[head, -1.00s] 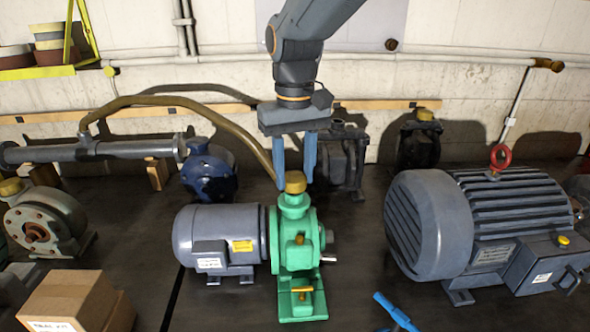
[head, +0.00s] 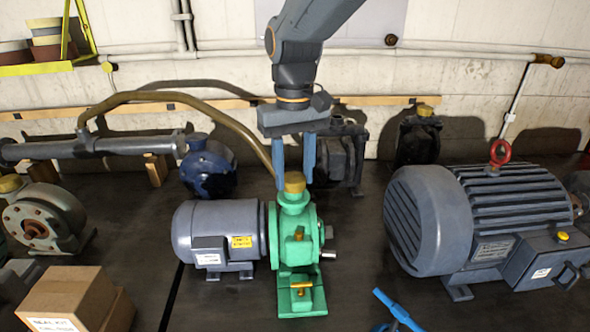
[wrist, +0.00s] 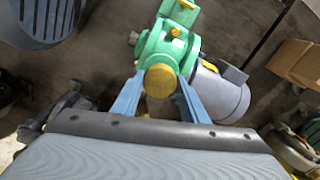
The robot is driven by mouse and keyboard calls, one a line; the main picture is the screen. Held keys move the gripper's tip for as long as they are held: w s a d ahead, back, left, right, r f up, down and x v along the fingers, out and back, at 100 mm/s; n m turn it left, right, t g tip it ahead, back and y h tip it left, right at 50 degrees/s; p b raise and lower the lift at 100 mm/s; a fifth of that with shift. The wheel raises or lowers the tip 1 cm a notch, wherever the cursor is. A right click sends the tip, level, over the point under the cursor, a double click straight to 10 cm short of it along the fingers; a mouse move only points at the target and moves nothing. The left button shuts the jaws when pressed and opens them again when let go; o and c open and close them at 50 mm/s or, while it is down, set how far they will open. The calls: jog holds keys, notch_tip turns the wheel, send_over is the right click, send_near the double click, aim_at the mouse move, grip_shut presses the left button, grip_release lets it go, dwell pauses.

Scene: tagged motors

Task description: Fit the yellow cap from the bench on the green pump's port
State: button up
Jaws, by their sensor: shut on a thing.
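The green pump (head: 296,237) stands on the bench with its port facing up. The yellow cap (head: 294,182) is at the top of this port, upright and in line with it. I see no clear gap under the cap, but cannot tell whether it is fully seated. My gripper (head: 294,178) points straight down over the pump, its blue fingers on either side of the cap, shut on it. In the wrist view the cap (wrist: 160,80) shows as a round yellow top between the fingertips, hiding the port opening beneath it.
A grey motor (head: 217,238) adjoins the pump on the left. A large finned motor (head: 478,220) stands to the right, with a blue-handled valve (head: 396,309) in front. Dark pumps (head: 338,155) stand behind. Cardboard boxes (head: 72,295) are at the front left.

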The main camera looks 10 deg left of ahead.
jog(key=shift+f, duration=1.05)
jog(key=o, duration=1.1)
jog(key=shift+r, duration=0.2)
notch_tip(320, 180, up, 6)
jog(key=p, duration=0.5)
jog(key=shift+f, duration=0.1)
notch_tip(320, 180, up, 8)
jog(key=b, duration=0.2)
jog(key=shift+f+b, duration=0.15)
jog(key=shift+b, duration=0.2)
